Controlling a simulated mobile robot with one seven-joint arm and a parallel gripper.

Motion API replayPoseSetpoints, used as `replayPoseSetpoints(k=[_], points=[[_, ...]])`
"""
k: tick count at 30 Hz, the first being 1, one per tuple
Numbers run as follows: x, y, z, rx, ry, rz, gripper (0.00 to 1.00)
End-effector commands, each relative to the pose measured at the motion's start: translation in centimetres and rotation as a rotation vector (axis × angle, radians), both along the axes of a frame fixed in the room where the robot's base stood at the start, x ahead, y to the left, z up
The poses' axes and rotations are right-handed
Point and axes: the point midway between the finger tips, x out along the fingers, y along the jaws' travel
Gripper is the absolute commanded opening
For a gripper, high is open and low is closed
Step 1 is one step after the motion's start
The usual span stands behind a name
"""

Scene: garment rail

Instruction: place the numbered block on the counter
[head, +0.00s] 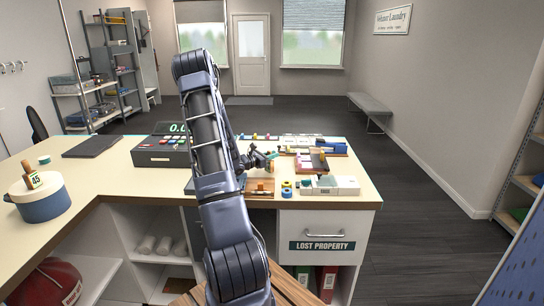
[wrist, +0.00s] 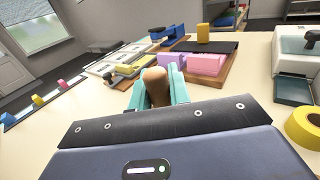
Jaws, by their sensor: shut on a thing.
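My gripper (wrist: 158,88) is shut on a brown, rounded wooden piece (wrist: 155,83), held between its teal fingertips. Only the rounded top of this piece shows, and no number can be read on it. In the head view my gripper (head: 266,157) is over the right part of the cream counter (head: 110,178), partly behind my arm. I cannot tell whether the held piece touches the counter. A wooden block marked 45 (head: 33,181) stands on the lid of a blue pot (head: 42,203) at the far left, away from my gripper.
A cash register (head: 161,152) stands left of my arm. Pink and purple blocks (wrist: 206,65) on a wooden board lie beyond my gripper. A yellow tape roll (wrist: 303,128) and a white device (head: 336,186) are on the right. Bare counter lies left of the gripper in the wrist view.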

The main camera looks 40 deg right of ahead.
Motion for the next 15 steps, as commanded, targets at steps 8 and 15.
replayPoseSetpoints(k=[8, 15], points=[[0.02, 0.01, -0.21, 0.0, 0.0, 0.0, 0.0], [0.02, 0.01, -0.21, 0.0, -0.001, 0.0, 0.41]])
